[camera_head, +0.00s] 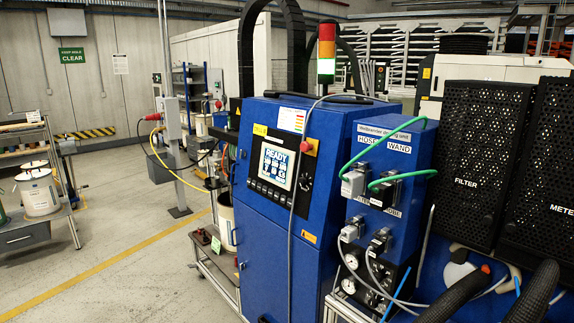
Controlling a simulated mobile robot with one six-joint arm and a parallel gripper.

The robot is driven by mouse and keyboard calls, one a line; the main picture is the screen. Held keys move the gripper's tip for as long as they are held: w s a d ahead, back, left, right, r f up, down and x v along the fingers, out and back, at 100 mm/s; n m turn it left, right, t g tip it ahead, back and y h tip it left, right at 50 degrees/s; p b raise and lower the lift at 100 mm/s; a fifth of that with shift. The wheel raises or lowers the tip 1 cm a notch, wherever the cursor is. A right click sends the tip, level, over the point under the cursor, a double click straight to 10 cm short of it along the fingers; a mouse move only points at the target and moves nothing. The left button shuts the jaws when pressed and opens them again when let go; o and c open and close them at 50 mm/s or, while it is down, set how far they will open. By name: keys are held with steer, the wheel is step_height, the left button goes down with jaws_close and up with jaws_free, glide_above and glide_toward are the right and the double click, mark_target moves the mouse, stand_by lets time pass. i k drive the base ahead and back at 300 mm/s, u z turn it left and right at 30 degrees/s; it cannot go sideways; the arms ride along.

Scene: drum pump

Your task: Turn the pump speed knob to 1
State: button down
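A blue control cabinet (262,232) stands in the middle of the view. Its front panel has a lit screen (276,166) whose top line reads READY. A row of small dark buttons (270,192) runs below the screen. A dark round control (305,181) sits right of the screen, with a red button (306,147) above it. No label on the dark control can be read, so I cannot tell whether it is the pump speed knob or where it points. My gripper is not in view.
Green hoses (395,182) and grey cables hang along the cabinet's right side, one cable crossing its front. Black perforated covers (468,160) and thick black hoses (456,296) fill the right. A low trolley (216,270) stands left of the cabinet. Open floor (110,265) lies further left.

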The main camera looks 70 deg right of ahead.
mark_target(303, 182)
steer(key=z, duration=5.1)
steer(key=i, duration=0.1)
steer(key=u, duration=3.4)
steer(key=k, duration=0.9)
steer(key=u, duration=0.1)
steer(key=i, duration=0.55)
